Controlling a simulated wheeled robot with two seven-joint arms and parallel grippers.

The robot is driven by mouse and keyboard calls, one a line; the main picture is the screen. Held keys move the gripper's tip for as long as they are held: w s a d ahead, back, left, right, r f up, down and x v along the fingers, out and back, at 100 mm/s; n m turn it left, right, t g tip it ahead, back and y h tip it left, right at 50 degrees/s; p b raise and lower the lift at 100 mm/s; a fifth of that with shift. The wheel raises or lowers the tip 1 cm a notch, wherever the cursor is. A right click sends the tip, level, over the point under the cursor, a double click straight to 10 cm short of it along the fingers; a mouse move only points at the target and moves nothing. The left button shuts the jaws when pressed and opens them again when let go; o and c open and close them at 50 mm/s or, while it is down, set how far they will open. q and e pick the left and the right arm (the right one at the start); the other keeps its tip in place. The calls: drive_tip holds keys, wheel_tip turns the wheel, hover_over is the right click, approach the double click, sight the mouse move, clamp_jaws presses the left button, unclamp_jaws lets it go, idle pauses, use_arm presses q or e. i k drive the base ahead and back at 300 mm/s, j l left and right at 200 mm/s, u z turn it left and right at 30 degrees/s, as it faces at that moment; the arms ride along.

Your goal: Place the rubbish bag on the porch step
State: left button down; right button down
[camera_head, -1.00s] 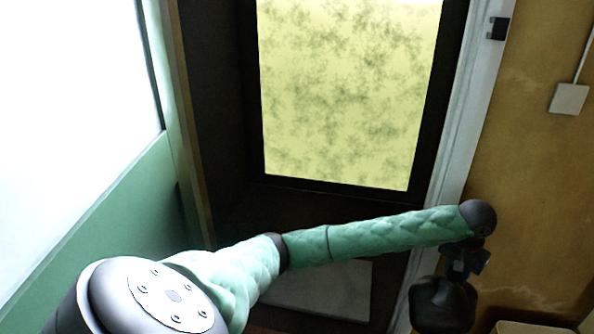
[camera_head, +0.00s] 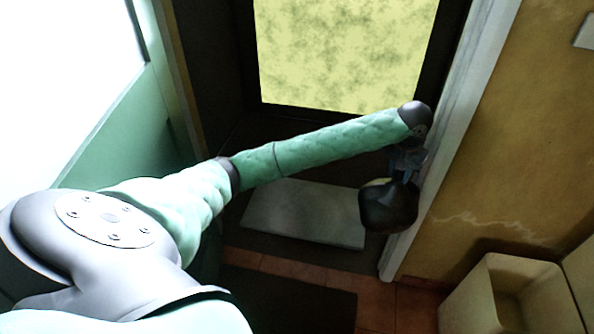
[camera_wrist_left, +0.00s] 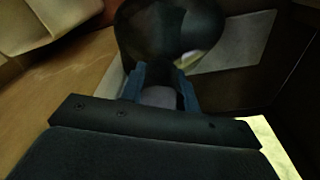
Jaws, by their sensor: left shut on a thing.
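My left gripper (camera_head: 405,165) is shut on the dark rubbish bag (camera_head: 388,208), which hangs below it near the right door jamb. In the left wrist view the gripper's two blue-grey fingers (camera_wrist_left: 161,88) close on the neck of the bag (camera_wrist_left: 170,32). The pale flat porch step (camera_head: 300,213) lies in the doorway, left of the bag in the head view. The bag overlaps the step's right end in the picture and appears held above it; the exact gap is hard to tell. My right gripper is not in view.
A green door (camera_head: 125,135) stands at the left. A white door frame (camera_head: 460,120) and ochre wall (camera_head: 520,150) bound the right. A beige open container (camera_head: 478,300) sits at lower right. Reddish floor tiles (camera_head: 290,268) and a dark mat (camera_head: 285,300) lie before the step.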

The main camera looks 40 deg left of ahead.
sight(322, 217)
drive_tip(key=i+u, duration=0.45)
drive_tip(key=i, duration=0.6)
